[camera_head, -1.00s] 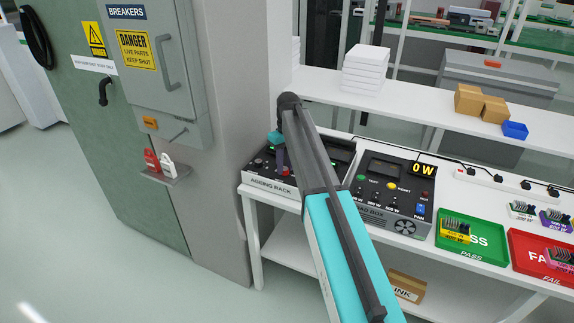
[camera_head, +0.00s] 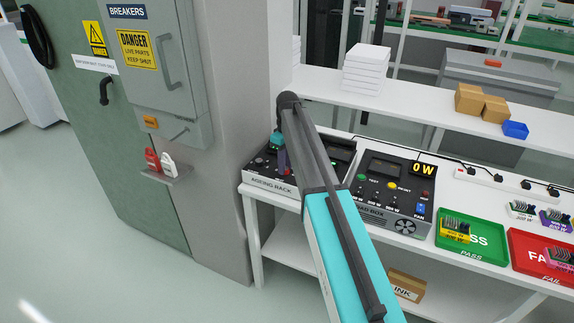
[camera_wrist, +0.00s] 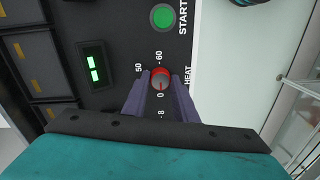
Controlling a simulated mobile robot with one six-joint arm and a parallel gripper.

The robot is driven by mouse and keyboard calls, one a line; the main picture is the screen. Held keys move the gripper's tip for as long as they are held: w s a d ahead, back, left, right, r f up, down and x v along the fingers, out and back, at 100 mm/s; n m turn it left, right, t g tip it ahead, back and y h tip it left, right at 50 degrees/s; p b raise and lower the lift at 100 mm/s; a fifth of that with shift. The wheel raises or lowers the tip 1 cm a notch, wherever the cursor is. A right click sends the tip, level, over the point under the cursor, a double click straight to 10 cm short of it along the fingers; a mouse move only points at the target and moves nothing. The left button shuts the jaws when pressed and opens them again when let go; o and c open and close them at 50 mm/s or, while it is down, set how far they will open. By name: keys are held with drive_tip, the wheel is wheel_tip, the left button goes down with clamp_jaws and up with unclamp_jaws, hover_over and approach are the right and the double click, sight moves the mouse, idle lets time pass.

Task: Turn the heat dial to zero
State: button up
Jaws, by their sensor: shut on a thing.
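In the head view my gripper (camera_head: 282,162) is over the rack's left part, and my arm hides much of the panel.
A green START button (camera_wrist: 162,17) and a lit green display (camera_wrist: 93,68) are near the dial. The load box (camera_head: 405,226) stands to the right, then the green PASS tray (camera_head: 470,258). The breaker cabinet (camera_head: 160,75) is at the left.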

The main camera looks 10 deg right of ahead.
drive_tip(key=o, duration=1)
drive_tip(key=shift+s+f, duration=0.1)
drive_tip(key=shift+s, duration=0.1)
drive_tip(key=shift+o, duration=0.2)
drive_tip(key=shift+w, duration=0.1)
drive_tip(key=shift+w+r, duration=0.1)
drive_tip(key=shift+r, duration=0.7)
wheel_tip(320, 180, up, 12)
drive_tip(key=b, duration=0.2)
drive_tip(key=shift+w+d+r+b, duration=0.15)
drive_tip(key=shift+d+b, duration=0.1)
drive_tip(key=shift+b, duration=0.05)
